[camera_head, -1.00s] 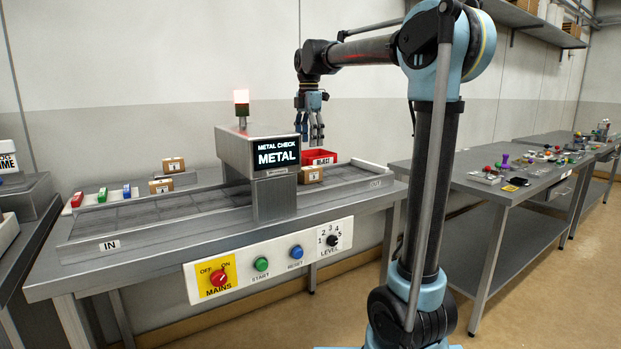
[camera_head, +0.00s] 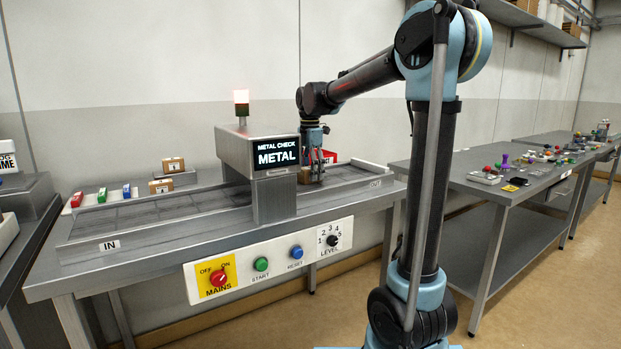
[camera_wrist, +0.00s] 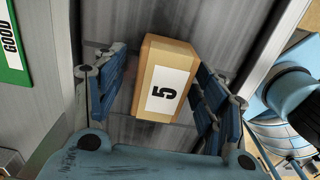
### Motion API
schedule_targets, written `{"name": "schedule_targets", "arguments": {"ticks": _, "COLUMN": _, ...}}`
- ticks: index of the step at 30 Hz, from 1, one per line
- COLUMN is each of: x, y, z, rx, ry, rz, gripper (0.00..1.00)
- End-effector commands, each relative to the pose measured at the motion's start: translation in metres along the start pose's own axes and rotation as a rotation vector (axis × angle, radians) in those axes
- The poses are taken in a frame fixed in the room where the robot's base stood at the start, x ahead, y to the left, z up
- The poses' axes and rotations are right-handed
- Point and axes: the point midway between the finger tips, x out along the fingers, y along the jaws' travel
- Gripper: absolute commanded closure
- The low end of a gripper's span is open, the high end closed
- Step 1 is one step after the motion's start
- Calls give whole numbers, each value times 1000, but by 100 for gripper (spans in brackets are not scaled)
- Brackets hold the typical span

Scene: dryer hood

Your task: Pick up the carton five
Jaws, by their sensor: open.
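Carton five (camera_wrist: 168,80) is a small tan box with a white label reading 5. In the wrist view it lies on the grey conveyor between the two blue fingers of my gripper (camera_wrist: 160,105). The fingers are open, with a gap showing on each side of the box. In the head view my gripper (camera_head: 314,172) is lowered at the carton (camera_head: 304,175), on the OUT side of the metal check housing. The gripper partly hides the carton there.
The metal check housing (camera_head: 258,165) stands directly left of my gripper. A red bin (camera_head: 329,157) is behind it. Two other cartons sit left, one on the belt side (camera_head: 161,186) and one farther back (camera_head: 173,165).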

Motion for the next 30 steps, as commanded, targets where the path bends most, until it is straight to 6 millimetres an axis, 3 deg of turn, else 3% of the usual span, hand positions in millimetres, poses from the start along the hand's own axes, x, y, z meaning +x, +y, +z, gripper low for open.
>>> {"name": "schedule_targets", "arguments": {"ticks": 8, "x": 3, "y": 0, "z": 0, "rx": 0, "ry": 0, "rz": 0, "gripper": 35}}
{"name": "schedule_targets", "arguments": {"ticks": 15, "x": 3, "y": 0, "z": 0, "rx": 0, "ry": 0, "rz": 0, "gripper": 85}}
{"name": "schedule_targets", "arguments": {"ticks": 25, "x": 2, "y": 0, "z": 0, "rx": 0, "ry": 0, "rz": 0, "gripper": 90}}
{"name": "schedule_targets", "arguments": {"ticks": 30, "x": -14, "y": 0, "z": 0, "rx": 0, "ry": 0, "rz": 0, "gripper": 90}}
